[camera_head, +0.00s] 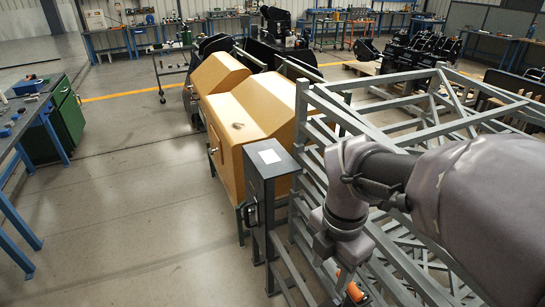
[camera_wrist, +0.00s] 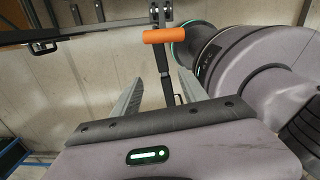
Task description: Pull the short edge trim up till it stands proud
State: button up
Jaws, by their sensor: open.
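I cannot pick out a short edge trim for certain in either view. In the wrist view an orange T-shaped grip (camera_wrist: 165,34) on a dark stem lies just beyond my gripper (camera_wrist: 161,78). My gripper is open, with one grey finger on each side of the stem. I cannot tell whether either finger touches it. In the head view an orange piece (camera_head: 354,291) shows low down beside my wrist.
A grey steel frame (camera_head: 318,101) of crossing bars surrounds my arm. The floor (camera_head: 130,205) farther left is clear up to a blue bench (camera_head: 22,150).

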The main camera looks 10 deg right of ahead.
notch_tip(320, 180, down, 17)
jog(key=b, duration=0.8)
jog(key=shift+s+a+r, duration=0.1)
jog(key=shift+s, duration=0.05)
grip_shut()
dwell(0.5)
